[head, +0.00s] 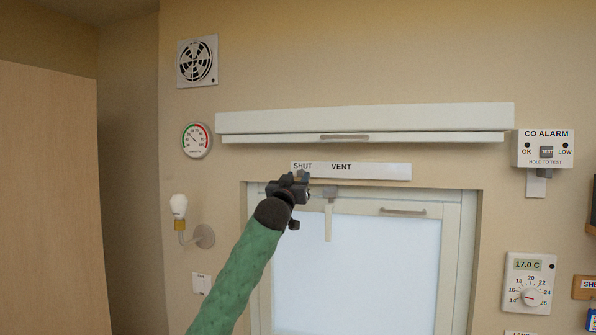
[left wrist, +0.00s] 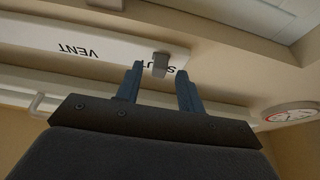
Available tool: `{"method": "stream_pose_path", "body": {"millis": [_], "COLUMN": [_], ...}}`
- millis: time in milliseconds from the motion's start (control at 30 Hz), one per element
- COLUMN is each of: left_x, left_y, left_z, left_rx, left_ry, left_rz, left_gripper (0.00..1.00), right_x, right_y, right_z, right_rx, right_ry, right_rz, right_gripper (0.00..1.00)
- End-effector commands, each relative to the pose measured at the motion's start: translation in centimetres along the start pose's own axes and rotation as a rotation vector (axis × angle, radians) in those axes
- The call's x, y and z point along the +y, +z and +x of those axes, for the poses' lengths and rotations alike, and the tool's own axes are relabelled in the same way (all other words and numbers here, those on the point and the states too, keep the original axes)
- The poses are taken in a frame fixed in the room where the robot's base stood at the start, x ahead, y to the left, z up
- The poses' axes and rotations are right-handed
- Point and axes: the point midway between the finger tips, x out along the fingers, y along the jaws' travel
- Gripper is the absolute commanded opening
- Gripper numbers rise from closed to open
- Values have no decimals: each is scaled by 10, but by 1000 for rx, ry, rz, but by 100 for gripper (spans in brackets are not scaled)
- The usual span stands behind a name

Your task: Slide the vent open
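The vent (head: 380,171) is a long white strip above the window, printed SHUT at its left end and VENT to the right of that. In the left wrist view the vent (left wrist: 40,38) is upside down. A small grey knob (left wrist: 160,64) sticks out of it by the word SHUT. My left gripper (head: 303,178) is at the vent's left end. In the left wrist view its two blue fingers (left wrist: 160,72) are apart, with the knob between or just beyond their tips. No contact can be made out. My right gripper is not in view.
A white blind casing (head: 365,121) with a handle runs above the vent. The window (head: 365,270) is below, with a latch (head: 329,208) and a handle (head: 403,212). A round gauge (head: 196,141) and a wall lamp (head: 180,208) are left; a CO alarm (head: 543,160) is right.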

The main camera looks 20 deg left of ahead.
Motion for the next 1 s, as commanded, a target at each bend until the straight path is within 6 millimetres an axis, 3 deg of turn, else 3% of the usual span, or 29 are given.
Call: {"method": "stream_pose_path", "body": {"millis": [167, 467, 700, 1000], "left_x": [0, 0, 0, 10], "left_y": [-1, 1, 1, 3], "left_z": [11, 12, 12, 11], "left_rx": [1, 0, 0, 1], "left_ry": [1, 1, 1, 3], "left_rz": [-1, -1, -1, -3], "left_gripper": [38, 38, 0, 0], "right_x": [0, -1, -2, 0], "right_y": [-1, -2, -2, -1], "right_z": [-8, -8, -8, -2], "right_rx": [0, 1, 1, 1], "right_ry": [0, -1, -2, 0], "right_rz": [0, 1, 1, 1], "right_gripper": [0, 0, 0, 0]}}
